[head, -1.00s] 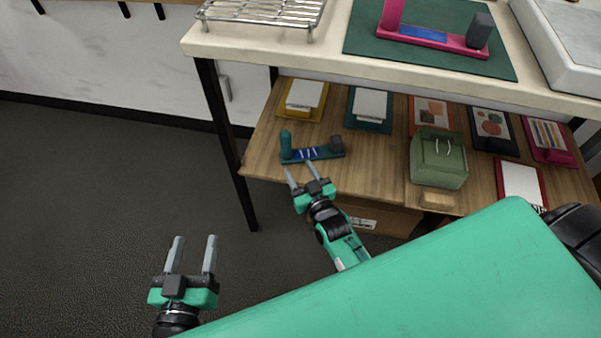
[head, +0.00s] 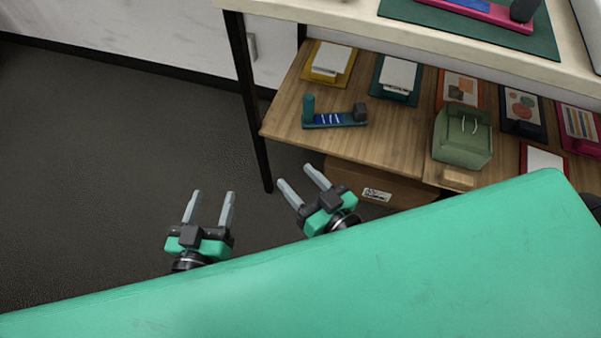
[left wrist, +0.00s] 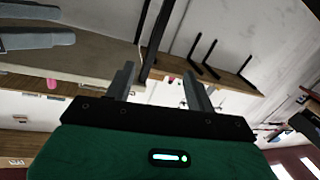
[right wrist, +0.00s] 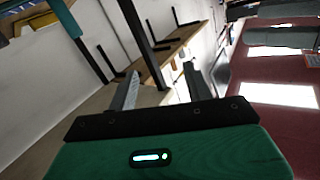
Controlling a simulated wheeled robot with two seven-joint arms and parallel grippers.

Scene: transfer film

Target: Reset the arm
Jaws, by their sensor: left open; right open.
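My left gripper (head: 209,208) is open and empty over the dark floor, at the lower left of the head view. Its fingers also show in the left wrist view (left wrist: 160,82), with nothing between them. My right gripper (head: 301,184) is open and empty in front of the shelf's near edge, tilted to the left. Its fingers also show in the right wrist view (right wrist: 160,88), empty too. A small teal device (head: 334,118) with a blue strip and a dark block stands on the lower wooden shelf, apart from both grippers.
The lower shelf (head: 388,137) holds a green box (head: 463,136) and several framed or padded cards. A cardboard box (head: 375,187) sits under it. The upper table (head: 345,22) bears a pink device (head: 480,8) on a green mat. The floor (head: 110,140) at left is clear.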

